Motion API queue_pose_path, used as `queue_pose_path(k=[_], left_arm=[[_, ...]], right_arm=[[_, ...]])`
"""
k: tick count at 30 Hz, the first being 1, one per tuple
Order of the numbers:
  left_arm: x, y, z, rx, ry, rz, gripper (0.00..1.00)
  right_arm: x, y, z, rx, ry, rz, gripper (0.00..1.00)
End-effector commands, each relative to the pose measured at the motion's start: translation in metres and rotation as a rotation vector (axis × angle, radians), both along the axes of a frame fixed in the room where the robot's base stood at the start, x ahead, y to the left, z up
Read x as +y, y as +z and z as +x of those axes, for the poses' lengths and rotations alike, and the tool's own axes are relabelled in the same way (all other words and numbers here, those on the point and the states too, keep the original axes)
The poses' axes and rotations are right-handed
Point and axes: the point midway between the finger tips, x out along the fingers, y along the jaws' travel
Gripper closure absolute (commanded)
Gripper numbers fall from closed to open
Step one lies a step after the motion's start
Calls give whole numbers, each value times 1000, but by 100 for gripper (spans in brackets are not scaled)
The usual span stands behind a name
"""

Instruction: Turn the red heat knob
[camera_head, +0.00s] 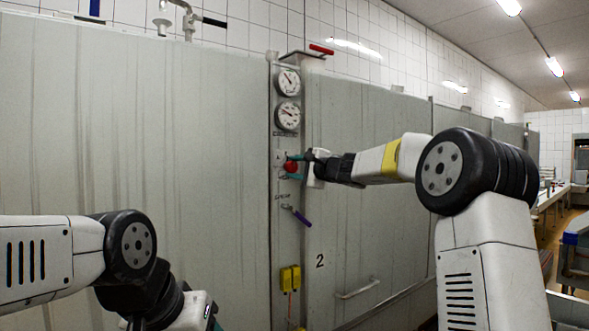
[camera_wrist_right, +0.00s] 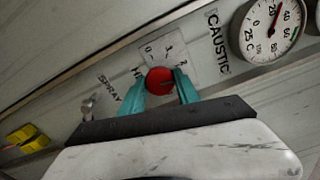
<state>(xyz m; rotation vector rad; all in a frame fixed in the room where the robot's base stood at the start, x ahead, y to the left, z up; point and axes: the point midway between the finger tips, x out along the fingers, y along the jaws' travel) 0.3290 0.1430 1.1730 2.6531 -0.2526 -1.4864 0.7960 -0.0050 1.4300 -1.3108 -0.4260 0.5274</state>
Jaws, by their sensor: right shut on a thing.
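The red heat knob (camera_head: 291,166) sits on a narrow vertical panel on the grey tank wall, below two round gauges. My right gripper (camera_head: 294,167) reaches it from the right, with teal fingers above and below it. In the right wrist view the red knob (camera_wrist_right: 159,81) lies between the teal fingertips of my right gripper (camera_wrist_right: 160,88), which is shut on it. A white dial plate (camera_wrist_right: 170,55) with numbers shows behind the knob. My left arm is at the lower left of the head view, and its gripper's jaws are not clearly visible.
Two gauges (camera_head: 288,99) are above the knob, and one gauge (camera_wrist_right: 268,30) shows in the wrist view. Below are a blue-handled lever (camera_head: 298,215) and yellow boxes (camera_head: 290,279). A red-handled valve (camera_head: 321,50) is on top. A handle (camera_head: 358,288) sticks out at lower right.

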Motion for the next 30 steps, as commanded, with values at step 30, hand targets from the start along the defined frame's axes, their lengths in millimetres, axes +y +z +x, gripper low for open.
queue_pose_path(k=[30], left_arm=[[0,0,0,0,0,0,42]], right_arm=[[0,-2,0,142,0,191,60]])
